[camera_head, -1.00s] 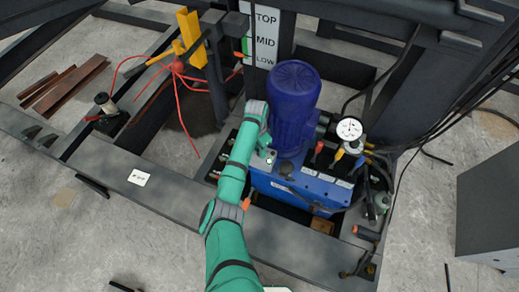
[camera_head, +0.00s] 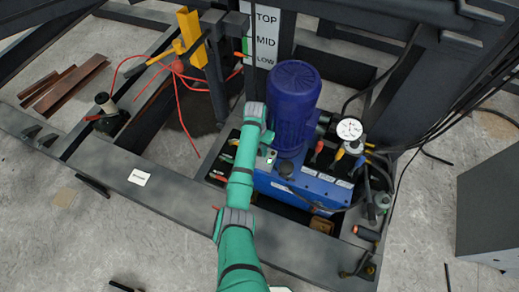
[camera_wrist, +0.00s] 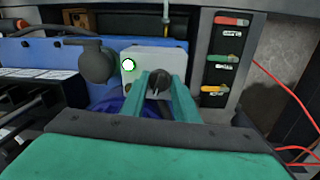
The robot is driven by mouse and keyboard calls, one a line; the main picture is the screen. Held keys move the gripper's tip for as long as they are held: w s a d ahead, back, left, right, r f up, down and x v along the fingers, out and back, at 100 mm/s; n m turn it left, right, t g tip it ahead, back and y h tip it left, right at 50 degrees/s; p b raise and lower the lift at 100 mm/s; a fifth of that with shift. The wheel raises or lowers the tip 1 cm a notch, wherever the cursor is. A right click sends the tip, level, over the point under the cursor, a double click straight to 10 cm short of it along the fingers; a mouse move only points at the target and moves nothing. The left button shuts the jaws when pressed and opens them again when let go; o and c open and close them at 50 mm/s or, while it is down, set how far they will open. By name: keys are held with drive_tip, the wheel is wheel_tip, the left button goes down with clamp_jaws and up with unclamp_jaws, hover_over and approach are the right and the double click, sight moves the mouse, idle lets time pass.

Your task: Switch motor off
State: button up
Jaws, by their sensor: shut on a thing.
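The blue motor (camera_head: 293,100) stands upright on a blue power unit (camera_head: 305,182) in the head view. A small pale switch box (camera_head: 268,160) sits beside the motor's base, partly covered by my arm. My gripper (camera_wrist: 162,87) is shut on the black knob, with one green finger at each side. The fingertips are hard to make out in the head view.
Right of the motor are a pressure gauge (camera_head: 349,129), coloured levers and hoses. Small labelled switches with red, green and yellow handles (camera_wrist: 219,56) are on a dark panel to the right in the wrist view. A grey cabinet (camera_head: 490,210) stands far right.

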drive_tip(key=n, duration=0.6)
drive_tip(key=shift+s+d+n, duration=0.1)
drive_tip(key=shift+s+n, duration=0.05)
drive_tip(key=shift+n, duration=0.15)
drive_tip(key=n, duration=0.6)
drive_tip(key=shift+t, duration=0.4)
drive_tip(key=o, duration=1.1)
drive_tip(key=shift+c, duration=0.2)
wheel_tip(320, 180, up, 11)
drive_tip(key=shift+s+a, duration=0.15)
drive_tip(key=shift+a, duration=0.1)
drive_tip(key=shift+f, duration=0.15)
